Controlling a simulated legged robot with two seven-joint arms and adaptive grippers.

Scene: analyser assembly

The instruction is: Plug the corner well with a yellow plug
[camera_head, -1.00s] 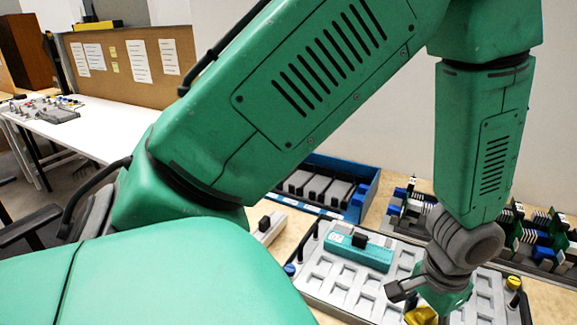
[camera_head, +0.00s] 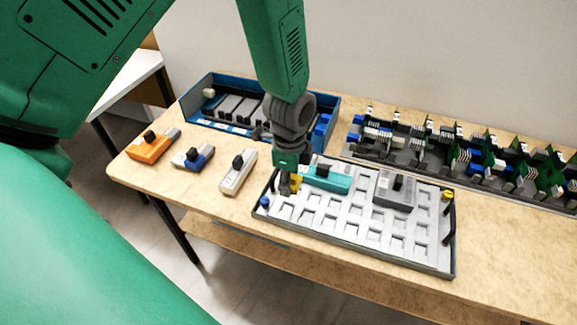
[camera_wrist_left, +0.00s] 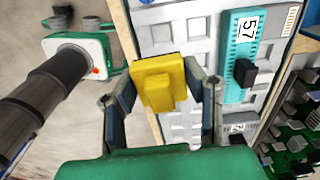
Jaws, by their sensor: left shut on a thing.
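The light grey tray (camera_head: 400,262) with rows of square wells lies on the wooden table. My left gripper (camera_head: 289,188) points down at the tray's left end, left of the teal module (camera_head: 327,178). It is shut on a yellow plug (camera_head: 296,183), partly hidden by the fingers in the head view. In the left wrist view the yellow plug (camera_wrist_left: 158,82) sits between both fingertips, over the tray's edge region. Whether it touches the tray or hangs above it, I cannot tell. My right gripper is not in view.
A blue knob (camera_head: 264,201) stands at the tray's front left corner, a yellow one (camera_head: 447,196) at its right side. A grey module (camera_head: 394,190) sits on the tray. A blue bin (camera_head: 190,105) and a rack of circuit boards (camera_head: 405,150) stand behind. Orange (camera_head: 152,146), blue-grey (camera_head: 193,158) and white (camera_head: 238,172) modules lie left.

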